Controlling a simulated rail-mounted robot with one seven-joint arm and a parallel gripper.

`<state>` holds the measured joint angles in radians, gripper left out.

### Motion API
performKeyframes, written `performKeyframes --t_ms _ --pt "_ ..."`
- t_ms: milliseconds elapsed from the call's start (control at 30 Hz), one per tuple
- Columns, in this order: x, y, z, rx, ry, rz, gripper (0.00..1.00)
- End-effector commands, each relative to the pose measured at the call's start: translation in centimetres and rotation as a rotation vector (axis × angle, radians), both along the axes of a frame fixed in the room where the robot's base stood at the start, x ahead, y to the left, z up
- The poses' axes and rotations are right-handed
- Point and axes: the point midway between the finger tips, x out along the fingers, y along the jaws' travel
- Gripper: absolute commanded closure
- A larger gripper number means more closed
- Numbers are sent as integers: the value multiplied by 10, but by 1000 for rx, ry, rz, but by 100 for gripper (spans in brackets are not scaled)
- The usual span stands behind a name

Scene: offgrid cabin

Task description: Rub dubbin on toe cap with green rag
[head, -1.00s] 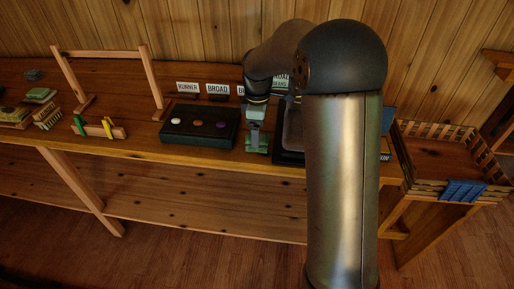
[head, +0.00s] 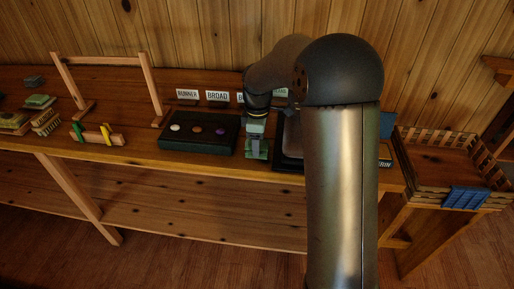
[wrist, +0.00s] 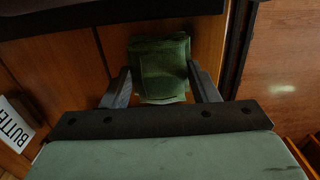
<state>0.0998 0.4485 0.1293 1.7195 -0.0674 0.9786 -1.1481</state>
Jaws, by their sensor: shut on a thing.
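My gripper (wrist: 160,90) is shut on the green rag (wrist: 160,66), which is folded between its two fingers in the wrist view. In the head view the rag (head: 257,152) shows low over the workbench, just right of the black tray (head: 190,147). Whether it touches the bench top, I cannot tell. The tray holds a white disc (head: 175,127), a brown disc (head: 197,128) and a purple disc (head: 221,131). No boot or toe cap can be made out; my arm covers part of the bench on the right.
A dark tray-like thing (head: 290,145) is partly hidden behind my arm. Name cards such as BROAD (head: 217,96) stand at the back. A wooden frame (head: 110,58) and a peg rack (head: 98,138) are left. A slatted crate (head: 445,180) with a blue cloth (head: 466,197) is right.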

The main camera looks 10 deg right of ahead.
Motion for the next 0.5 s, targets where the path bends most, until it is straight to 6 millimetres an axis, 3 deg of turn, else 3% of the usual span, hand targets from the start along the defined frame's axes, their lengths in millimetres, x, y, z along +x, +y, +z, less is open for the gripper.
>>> performKeyframes --t_ms 500 --pt "0 0 45 0 -2 0 78"
